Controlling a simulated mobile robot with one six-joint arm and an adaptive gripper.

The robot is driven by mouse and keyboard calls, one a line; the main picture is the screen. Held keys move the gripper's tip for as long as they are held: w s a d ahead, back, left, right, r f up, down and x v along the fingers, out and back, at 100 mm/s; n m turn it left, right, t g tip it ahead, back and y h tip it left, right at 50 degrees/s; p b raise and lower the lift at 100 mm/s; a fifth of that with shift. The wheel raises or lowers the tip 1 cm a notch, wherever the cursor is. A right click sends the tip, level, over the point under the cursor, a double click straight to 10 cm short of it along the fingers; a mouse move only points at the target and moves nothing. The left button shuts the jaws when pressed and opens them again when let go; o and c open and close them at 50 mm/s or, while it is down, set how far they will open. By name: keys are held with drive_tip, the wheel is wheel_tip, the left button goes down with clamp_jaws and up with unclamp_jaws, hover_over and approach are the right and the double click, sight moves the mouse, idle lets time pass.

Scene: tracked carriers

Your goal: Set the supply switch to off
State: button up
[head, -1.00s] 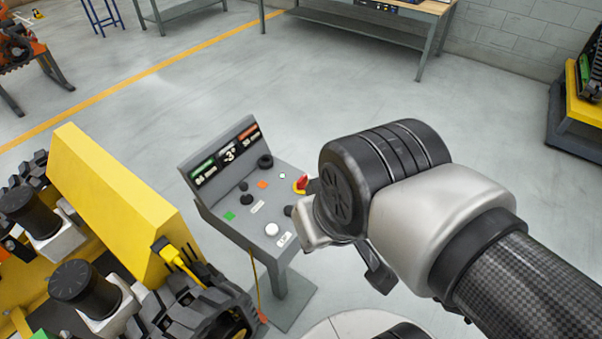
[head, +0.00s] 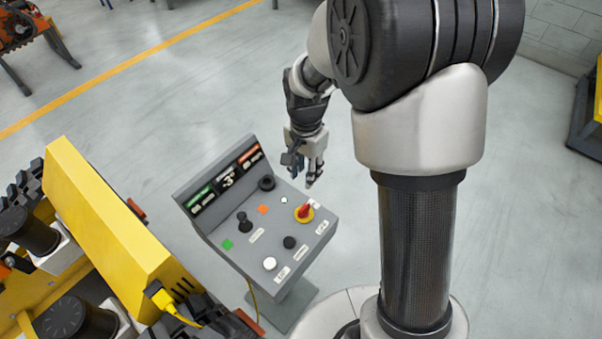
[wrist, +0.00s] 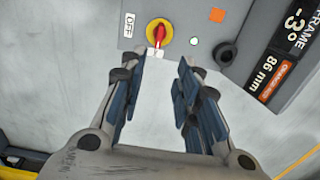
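The supply switch (head: 304,212) is a red rotary handle on a yellow round plate, near the right edge of the grey console's sloping top. It also shows in the wrist view (wrist: 159,33), with an OFF label (wrist: 129,25) to its left there and a small white label just below it. My gripper (head: 302,181) hangs behind the console's far right edge in the head view, apart from the switch. In the wrist view its two fingers (wrist: 165,62) stand spread with nothing between them, and the switch is beyond their tips.
The grey console (head: 205,215) also bears a black joystick (head: 243,221), several buttons and an upright display panel (head: 227,178). A yellow tracked carrier (head: 110,220) stands close at left. The floor (head: 530,240) to the right is clear.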

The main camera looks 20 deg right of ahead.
sight(304, 207)
wheel_tip(304, 207, down, 17)
drive_tip(key=b, duration=0.3)
drive_tip(key=shift+s+a+f, duration=0.1)
drive_tip(key=shift+s, duration=0.05)
clamp_jaws()
idle(0.3)
